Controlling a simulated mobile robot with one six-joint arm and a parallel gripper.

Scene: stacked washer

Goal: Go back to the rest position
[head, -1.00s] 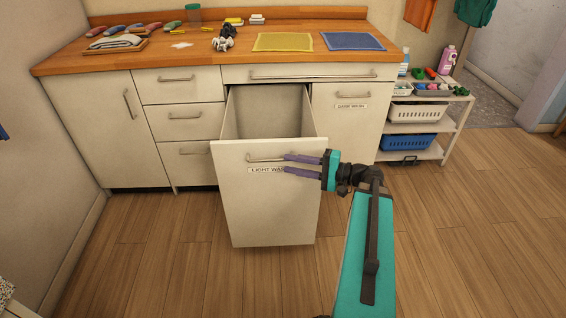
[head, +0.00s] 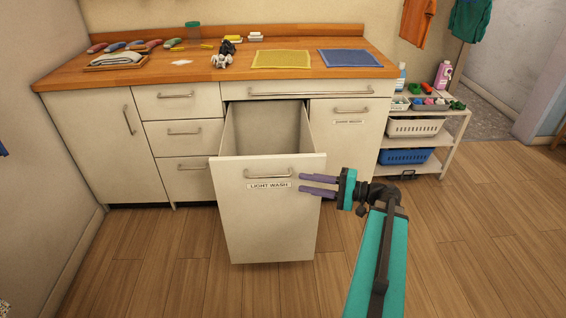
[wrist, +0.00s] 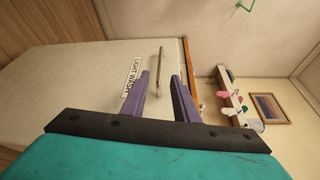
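My gripper (head: 319,185) is in front of the right part of the pulled-out drawer (head: 262,225) labelled LIGHT WASH. Its two purple fingers point left and stand apart with nothing between them. The drawer's bar handle (head: 268,175) is to the left of the fingertips, free of them. In the wrist view my gripper (wrist: 162,82) shows its fingers apart, with the handle (wrist: 159,68) beyond them and the LIGHT WASH label (wrist: 132,76) to the left. The drawer stands open and its inside, as far as visible, looks empty.
The wooden counter (head: 120,80) holds a yellow mat (head: 281,59), a blue mat (head: 350,58) and a tray with a folded cloth (head: 116,60). A closed DARK WASH front (head: 345,145) is right of the drawer. A shelf cart (head: 445,150) stands farther right. Floor is clear at the right.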

